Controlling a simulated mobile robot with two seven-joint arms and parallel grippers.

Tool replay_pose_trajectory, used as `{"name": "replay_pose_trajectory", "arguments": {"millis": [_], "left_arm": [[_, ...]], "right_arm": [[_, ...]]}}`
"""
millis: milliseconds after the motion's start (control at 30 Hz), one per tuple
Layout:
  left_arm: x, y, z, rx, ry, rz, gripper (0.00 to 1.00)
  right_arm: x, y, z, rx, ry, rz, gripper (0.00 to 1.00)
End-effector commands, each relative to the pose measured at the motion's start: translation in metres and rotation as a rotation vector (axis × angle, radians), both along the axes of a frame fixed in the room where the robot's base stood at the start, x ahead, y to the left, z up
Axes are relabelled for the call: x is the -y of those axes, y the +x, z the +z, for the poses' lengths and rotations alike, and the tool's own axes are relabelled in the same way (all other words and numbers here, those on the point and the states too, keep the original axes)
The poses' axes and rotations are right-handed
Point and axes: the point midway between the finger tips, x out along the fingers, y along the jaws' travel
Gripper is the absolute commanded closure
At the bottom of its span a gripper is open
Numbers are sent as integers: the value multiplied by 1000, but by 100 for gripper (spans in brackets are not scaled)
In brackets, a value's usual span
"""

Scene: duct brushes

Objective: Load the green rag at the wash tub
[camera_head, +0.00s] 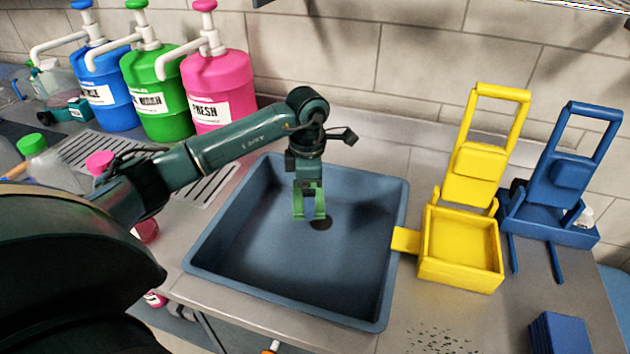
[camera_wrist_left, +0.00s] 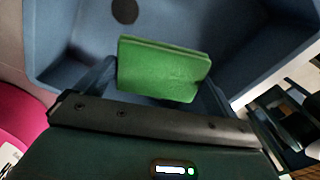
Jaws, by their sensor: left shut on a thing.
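My left gripper (camera_head: 310,212) hangs pointing down over the blue-grey wash tub (camera_head: 265,280), near its back half. It is shut on the green rag (camera_wrist_left: 163,70), a folded flat piece that shows between the fingers in the left wrist view. In the head view only small parts of the rag show at the fingers. The tub is otherwise empty, with a dark round drain (camera_head: 320,223) on its floor. It also shows in the wrist view (camera_wrist_left: 60,40). I cannot tell whether the rag touches the tub floor. My right gripper is not in view.
A yellow wringer (camera_head: 460,245) stands right of the tub, with a blue one (camera_head: 560,190) beyond it. Blue (camera_head: 105,95), green (camera_head: 160,95) and pink (camera_head: 217,90) pump containers stand at the back left. Dark specks (camera_head: 440,342) lie on the counter at the front right.

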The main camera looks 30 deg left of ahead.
Motion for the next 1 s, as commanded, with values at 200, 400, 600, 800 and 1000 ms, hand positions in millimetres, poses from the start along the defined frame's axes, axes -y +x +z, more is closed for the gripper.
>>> {"name": "replay_pose_trajectory", "arguments": {"millis": [200,400,600,800,1000], "left_arm": [[1,0,-24,-2,-1,0,24],[0,0,-44,-1,-1,0,24],[0,0,-64,1,1,0,24],[0,0,-84,-1,1,0,24],[0,0,-102,1,-1,1,24]], "right_arm": [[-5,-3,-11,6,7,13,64],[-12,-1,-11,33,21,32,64],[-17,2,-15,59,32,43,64],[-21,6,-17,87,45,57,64],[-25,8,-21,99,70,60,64]]}}
